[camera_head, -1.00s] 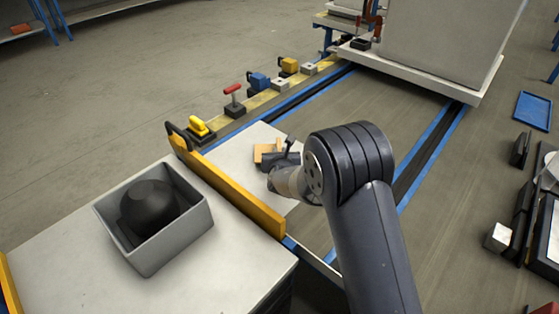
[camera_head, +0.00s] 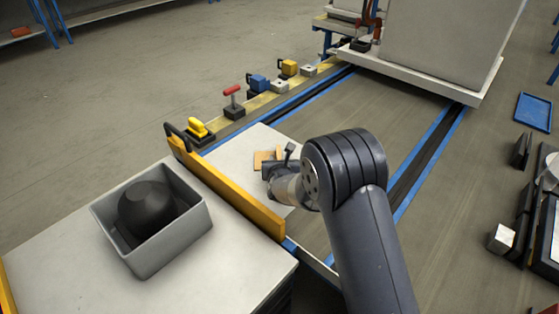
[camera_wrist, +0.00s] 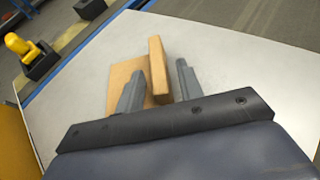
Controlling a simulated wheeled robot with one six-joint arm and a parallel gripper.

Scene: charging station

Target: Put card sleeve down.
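A tan, slim block that looks like the card sleeve (camera_wrist: 158,66) stands on edge between the fingers of my gripper (camera_wrist: 160,82) in the wrist view. A narrow gap shows on each side of it, so the fingers look open around it. A flat tan square (camera_wrist: 122,76) lies on the pale tabletop (camera_wrist: 235,75) just left of the sleeve; I cannot tell if they touch. In the head view my gripper (camera_head: 278,164) is low over the pale board, partly hiding the tan pieces (camera_head: 264,156). The sleeve's lower end seems to rest on the surface.
A yellow rail (camera_head: 230,190) runs beside the board. A grey bin (camera_head: 165,252) with a dark object (camera_head: 150,208) stands on the near table. Yellow (camera_head: 197,127), red (camera_head: 232,92) and blue (camera_head: 257,83) handled items line the far strip. The board's right part is clear.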

